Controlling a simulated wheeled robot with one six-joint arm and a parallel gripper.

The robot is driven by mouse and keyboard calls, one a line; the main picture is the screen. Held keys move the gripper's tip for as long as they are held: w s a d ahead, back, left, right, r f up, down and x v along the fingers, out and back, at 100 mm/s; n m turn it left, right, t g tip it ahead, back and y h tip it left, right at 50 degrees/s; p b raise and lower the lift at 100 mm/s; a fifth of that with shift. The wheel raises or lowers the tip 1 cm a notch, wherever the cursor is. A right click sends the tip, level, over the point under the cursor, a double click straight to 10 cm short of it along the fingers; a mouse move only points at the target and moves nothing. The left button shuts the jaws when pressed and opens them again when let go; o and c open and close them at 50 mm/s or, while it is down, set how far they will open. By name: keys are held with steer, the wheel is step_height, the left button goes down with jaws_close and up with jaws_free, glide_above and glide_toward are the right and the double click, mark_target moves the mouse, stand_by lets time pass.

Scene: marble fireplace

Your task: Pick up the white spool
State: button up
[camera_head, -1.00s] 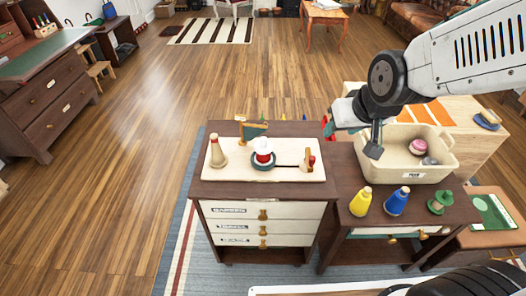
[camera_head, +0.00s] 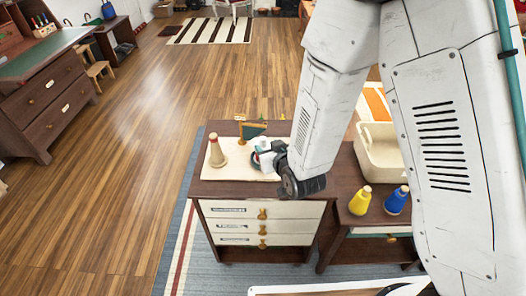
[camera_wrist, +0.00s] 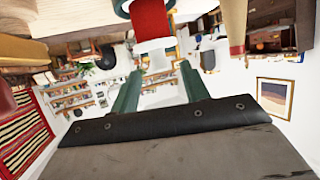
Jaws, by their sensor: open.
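The white spool (camera_wrist: 152,45) has a white flanged end against a red section, at the top of the wrist view. In the head view its white part (camera_head: 263,145) shows on the pale board (camera_head: 235,171), largely covered by my arm's end. My gripper (camera_wrist: 160,68) is open, with two green fingers on either side of an empty gap. The fingertips point toward the spool's white end. I cannot tell whether they touch it. A tan cone (camera_wrist: 233,22) with a red band is to the right of the spool there.
The tan cone stands on the board's left in the head view (camera_head: 217,152). A cream bin (camera_head: 378,155) is partly hidden by my arm.

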mark_target(265, 140)
steer(key=x, duration=0.5)
steer(key=shift+w+r, duration=0.15)
steer(key=shift+w, duration=0.35)
jaws_close()
